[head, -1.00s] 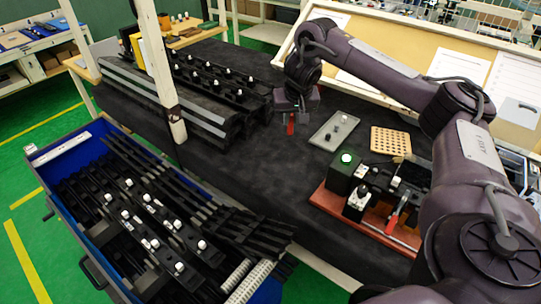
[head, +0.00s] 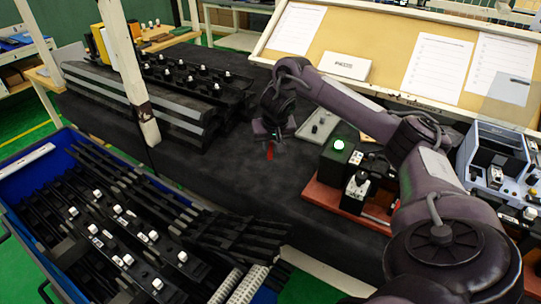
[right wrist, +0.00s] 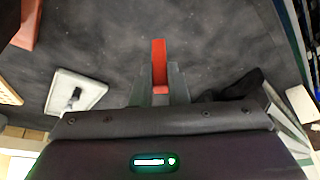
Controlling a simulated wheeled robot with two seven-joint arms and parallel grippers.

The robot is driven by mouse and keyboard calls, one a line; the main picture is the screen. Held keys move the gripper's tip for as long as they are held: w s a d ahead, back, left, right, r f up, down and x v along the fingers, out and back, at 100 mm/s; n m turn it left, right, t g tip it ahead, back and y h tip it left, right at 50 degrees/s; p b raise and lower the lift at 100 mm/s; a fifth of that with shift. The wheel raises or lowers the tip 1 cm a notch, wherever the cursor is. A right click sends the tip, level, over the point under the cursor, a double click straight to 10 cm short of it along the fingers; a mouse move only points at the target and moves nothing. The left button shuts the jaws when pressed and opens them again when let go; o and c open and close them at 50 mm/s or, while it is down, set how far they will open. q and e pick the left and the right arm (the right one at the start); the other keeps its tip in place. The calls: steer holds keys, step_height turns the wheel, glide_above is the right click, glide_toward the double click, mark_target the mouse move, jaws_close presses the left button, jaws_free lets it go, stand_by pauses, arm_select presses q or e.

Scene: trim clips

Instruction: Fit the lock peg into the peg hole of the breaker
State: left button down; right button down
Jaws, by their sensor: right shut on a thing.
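My right gripper (head: 271,137) is shut on a red piece (head: 270,152), which looks like the lock peg. It hangs over the dark table, left of the grey tray and the red base. In the right wrist view the red peg (right wrist: 159,52) sticks out between the fingertips (right wrist: 160,72), with dark table behind it. A black device with a lit green lamp (head: 338,153) and a smaller black unit (head: 356,190) stand on the red base (head: 322,195). I cannot tell which part is the breaker, and no peg hole is discernible. My left gripper is not in view.
A grey tray (right wrist: 88,92) with a small part lies beside the gripper. Black rails with white knobs (head: 190,75) stand at the back left. A blue crate (head: 25,172) full of black strips is in front left. A pale post (head: 131,75) rises at the table edge.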

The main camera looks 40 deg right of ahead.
mark_target(270, 155)
step_height(270, 155, down, 4)
steer(key=shift+r, duration=0.15)
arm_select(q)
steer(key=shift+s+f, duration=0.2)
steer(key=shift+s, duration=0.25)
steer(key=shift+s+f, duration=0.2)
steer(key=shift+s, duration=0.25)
arm_select(e)
steer(key=shift+f, duration=0.25)
steer(key=shift+f, duration=0.1)
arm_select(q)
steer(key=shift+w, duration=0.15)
arm_select(e)
steer(key=c, duration=1.4)
jaws_free()
